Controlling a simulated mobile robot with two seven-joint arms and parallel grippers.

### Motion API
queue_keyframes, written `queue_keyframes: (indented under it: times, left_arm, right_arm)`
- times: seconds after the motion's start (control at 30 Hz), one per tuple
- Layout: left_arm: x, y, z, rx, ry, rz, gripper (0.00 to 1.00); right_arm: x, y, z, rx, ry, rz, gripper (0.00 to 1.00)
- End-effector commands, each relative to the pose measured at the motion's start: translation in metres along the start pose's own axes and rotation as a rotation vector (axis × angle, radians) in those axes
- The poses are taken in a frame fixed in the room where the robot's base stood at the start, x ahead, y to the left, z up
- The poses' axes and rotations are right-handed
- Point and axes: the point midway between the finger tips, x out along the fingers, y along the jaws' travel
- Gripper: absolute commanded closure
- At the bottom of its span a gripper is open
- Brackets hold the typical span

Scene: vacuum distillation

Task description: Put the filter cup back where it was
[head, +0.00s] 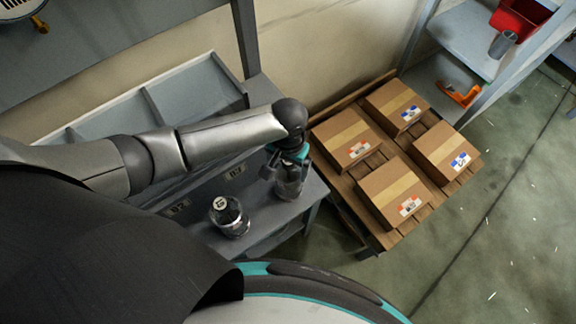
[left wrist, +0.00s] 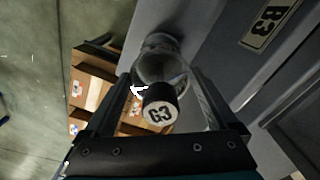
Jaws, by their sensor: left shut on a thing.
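The filter cup is a clear glass vessel (head: 289,187) with a dark top. In the left wrist view its glass (left wrist: 160,66) and its dark cap (left wrist: 160,113), with a round white label reading G3, sit between the fingers. My left gripper (head: 287,165) is shut on it from above, near the right end of the grey bench (head: 270,225). I cannot tell whether its bottom touches the bench top. A plate reading B3 (left wrist: 268,22) is on the bench beside it; it also shows in the head view (head: 235,172). My right gripper is not in view.
A similar glass vessel with a labelled cap (head: 229,216) stands on the bench to the left, near another plate (head: 176,208). A grey divided tray (head: 150,105) lies behind my arm. A wooden pallet (head: 345,185) with several cartons stands right of the bench.

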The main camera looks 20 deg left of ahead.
Motion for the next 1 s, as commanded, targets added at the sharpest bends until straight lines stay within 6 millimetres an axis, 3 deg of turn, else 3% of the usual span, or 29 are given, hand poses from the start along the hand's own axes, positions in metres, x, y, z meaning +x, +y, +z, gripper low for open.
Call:
queue_keyframes:
  times: [0.13, 0.17, 0.2, 0.57, 1.0]
  left_arm:
    - [0.002, 0.001, -0.001, -0.001, 0.002, 0.002, 1.00]
    - [0.003, 0.000, 0.000, -0.001, 0.000, 0.000, 0.06]
    - [0.003, 0.000, 0.000, -0.001, 0.000, 0.000, 0.01]
    - [-0.004, 0.000, 0.000, 0.000, 0.001, 0.001, 0.00]
    - [-0.092, 0.001, -0.001, 0.000, 0.003, 0.003, 0.00]
  right_arm:
    - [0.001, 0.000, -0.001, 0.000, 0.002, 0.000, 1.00]
    - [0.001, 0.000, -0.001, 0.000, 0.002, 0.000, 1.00]
    - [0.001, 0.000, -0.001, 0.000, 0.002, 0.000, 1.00]
    - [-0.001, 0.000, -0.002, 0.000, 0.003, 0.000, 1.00]
    - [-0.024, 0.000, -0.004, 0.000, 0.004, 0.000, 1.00]
